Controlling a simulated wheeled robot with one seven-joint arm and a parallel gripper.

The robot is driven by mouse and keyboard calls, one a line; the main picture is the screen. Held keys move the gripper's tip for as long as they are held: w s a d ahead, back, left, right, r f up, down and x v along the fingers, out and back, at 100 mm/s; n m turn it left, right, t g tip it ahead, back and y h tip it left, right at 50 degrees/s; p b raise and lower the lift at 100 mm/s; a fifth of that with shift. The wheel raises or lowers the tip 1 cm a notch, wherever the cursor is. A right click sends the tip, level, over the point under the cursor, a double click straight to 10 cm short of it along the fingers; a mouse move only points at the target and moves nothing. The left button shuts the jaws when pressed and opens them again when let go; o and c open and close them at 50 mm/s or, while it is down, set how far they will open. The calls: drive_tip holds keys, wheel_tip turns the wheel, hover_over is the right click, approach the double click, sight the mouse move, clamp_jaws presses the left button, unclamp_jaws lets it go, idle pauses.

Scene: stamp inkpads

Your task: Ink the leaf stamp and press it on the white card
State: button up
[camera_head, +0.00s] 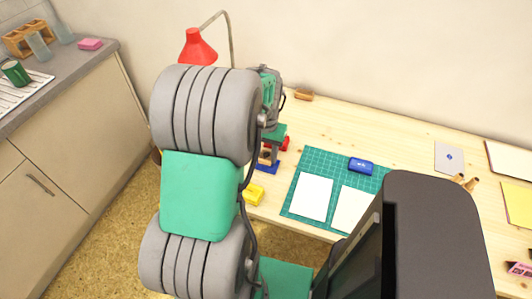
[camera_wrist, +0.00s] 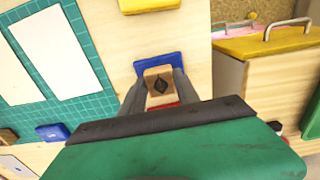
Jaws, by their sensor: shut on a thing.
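My gripper (camera_wrist: 160,85) is shut on a small wooden stamp block (camera_wrist: 166,72) with a dark leaf mark on its top, seen between the fingers in the wrist view. The stamp shows partly below my gripper in the head view (camera_head: 265,156). It is at a blue inkpad (camera_wrist: 146,65), also in the head view (camera_head: 266,168); I cannot tell whether they touch. A red pad (camera_head: 285,144) lies just behind, and a yellow inkpad (camera_head: 254,194) lies nearer the front edge. The white card (camera_head: 312,197) lies flat on the green cutting mat (camera_head: 327,158); its face looks blank.
A second pale card (camera_head: 352,209) lies beside the white card. A small blue box (camera_head: 361,166) sits on the mat's back part. A red lamp (camera_head: 198,48) stands at the back left. Bare table lies behind the mat; a grey card (camera_head: 449,158) is at the right.

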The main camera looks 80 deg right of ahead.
sight(266, 156)
idle(0.4)
drive_tip(key=shift+r+p, duration=0.5)
drive_tip(key=shift+r, duration=0.05)
drive_tip(key=shift+r+p, duration=2.05)
drive_tip(key=shift+r, duration=0.7)
